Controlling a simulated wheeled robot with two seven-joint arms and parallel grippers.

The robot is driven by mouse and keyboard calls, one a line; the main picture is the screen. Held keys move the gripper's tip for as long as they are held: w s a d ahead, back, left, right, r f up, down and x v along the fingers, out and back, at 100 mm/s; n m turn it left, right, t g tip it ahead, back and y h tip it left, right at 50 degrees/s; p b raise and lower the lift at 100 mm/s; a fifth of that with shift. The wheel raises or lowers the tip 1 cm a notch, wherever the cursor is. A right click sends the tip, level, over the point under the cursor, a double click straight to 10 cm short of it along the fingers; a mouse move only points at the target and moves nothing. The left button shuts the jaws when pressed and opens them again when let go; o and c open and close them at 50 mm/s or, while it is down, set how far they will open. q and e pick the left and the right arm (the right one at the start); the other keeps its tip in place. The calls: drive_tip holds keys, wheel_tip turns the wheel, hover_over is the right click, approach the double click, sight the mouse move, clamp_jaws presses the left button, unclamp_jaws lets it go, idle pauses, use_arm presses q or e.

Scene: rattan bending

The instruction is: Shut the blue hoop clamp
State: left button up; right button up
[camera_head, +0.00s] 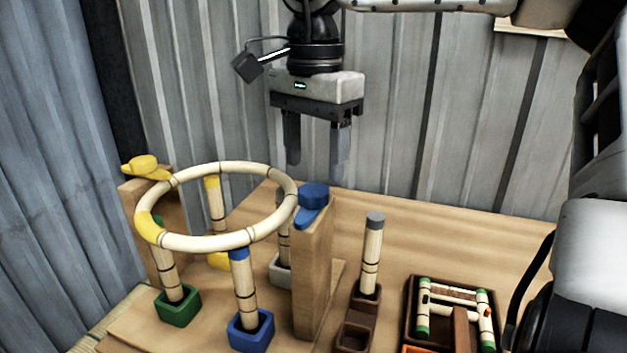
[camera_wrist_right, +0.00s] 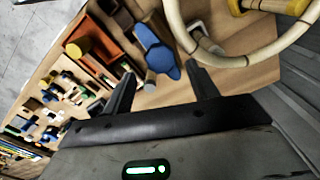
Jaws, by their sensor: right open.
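The blue hoop clamp (camera_head: 312,200) sits on top of the right wooden post (camera_head: 313,265). Its blue lever points toward the front of the post, beside the hoop rather than across it. The pale rattan hoop (camera_head: 205,242) rests level on several short uprights, its right side close to the clamp. My right gripper (camera_head: 316,168) is open and empty, fingers down, above and behind the clamp. In the right wrist view the blue clamp (camera_wrist_right: 157,50) lies beyond the fingertips, next to the hoop (camera_wrist_right: 235,60). My left gripper is not in view.
A yellow clamp (camera_head: 145,166) tops the left post. An upright rattan piece (camera_head: 371,255) stands in a brown holder right of the blue clamp. A dark tray (camera_head: 410,310) with rattan pieces is at the lower right. A corrugated wall (camera_head: 400,110) stands behind the table.

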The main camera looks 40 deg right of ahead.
sight(314, 189)
wheel_tip(314, 189, down, 4)
drive_tip(key=shift+r, duration=0.15)
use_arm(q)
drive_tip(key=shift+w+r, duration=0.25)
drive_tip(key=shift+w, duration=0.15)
use_arm(e)
drive_tip(key=shift+f, duration=0.3)
drive_tip(key=c, duration=1)
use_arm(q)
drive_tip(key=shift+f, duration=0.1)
